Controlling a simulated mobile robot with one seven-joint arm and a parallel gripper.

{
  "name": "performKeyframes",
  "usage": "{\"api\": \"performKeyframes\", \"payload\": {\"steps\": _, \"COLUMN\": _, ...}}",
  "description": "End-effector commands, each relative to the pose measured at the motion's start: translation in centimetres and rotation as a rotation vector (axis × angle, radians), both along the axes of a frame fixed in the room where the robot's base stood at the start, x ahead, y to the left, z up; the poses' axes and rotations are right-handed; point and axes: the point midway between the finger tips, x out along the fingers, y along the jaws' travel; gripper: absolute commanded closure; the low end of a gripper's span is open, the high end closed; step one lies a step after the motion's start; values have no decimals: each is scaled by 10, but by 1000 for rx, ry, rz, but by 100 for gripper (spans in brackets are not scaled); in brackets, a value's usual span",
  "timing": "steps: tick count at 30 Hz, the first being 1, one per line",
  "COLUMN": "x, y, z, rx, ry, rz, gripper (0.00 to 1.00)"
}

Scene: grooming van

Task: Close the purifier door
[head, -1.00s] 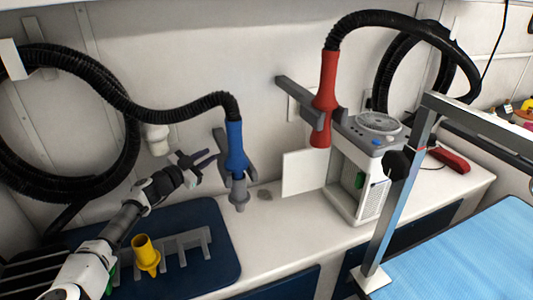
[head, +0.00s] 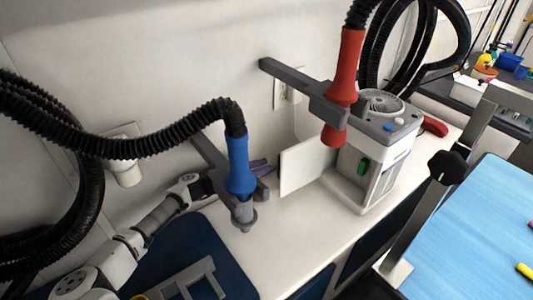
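The air purifier (head: 375,160) is a white box with a grey vented top. It stands on the white counter against the wall. Its door (head: 308,165) is a flat white panel that stands open, swung out to the left. A green part (head: 363,167) shows inside the open front. My gripper (head: 262,168) is left of the door, near the wall, partly hidden behind the blue nozzle. Purple-grey finger parts show just right of the nozzle, apart from the door. How wide the fingers are apart is hidden.
The blue nozzle (head: 239,165) hangs in a grey holder in front of my gripper. A red nozzle (head: 343,85) hangs by the purifier's top left. A blue grooming table (head: 470,240) with a grey post is at right. The counter (head: 290,225) before the door is clear.

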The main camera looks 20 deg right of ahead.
Motion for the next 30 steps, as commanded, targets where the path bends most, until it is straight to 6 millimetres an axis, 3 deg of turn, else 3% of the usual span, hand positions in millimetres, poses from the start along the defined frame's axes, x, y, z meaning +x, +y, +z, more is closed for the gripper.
{"api": "performKeyframes", "payload": {"steps": 18, "x": 3, "y": -75, "z": 1, "rx": -4, "ry": 8, "rz": -18, "gripper": 81}}
{"api": "performKeyframes", "payload": {"steps": 29, "x": 4, "y": -80, "z": -1, "rx": -3, "ry": 7, "rz": -16, "gripper": 81}}
{"api": "performKeyframes", "payload": {"steps": 30, "x": 4, "y": -80, "z": 0, "rx": -3, "ry": 7, "rz": -16, "gripper": 85}}
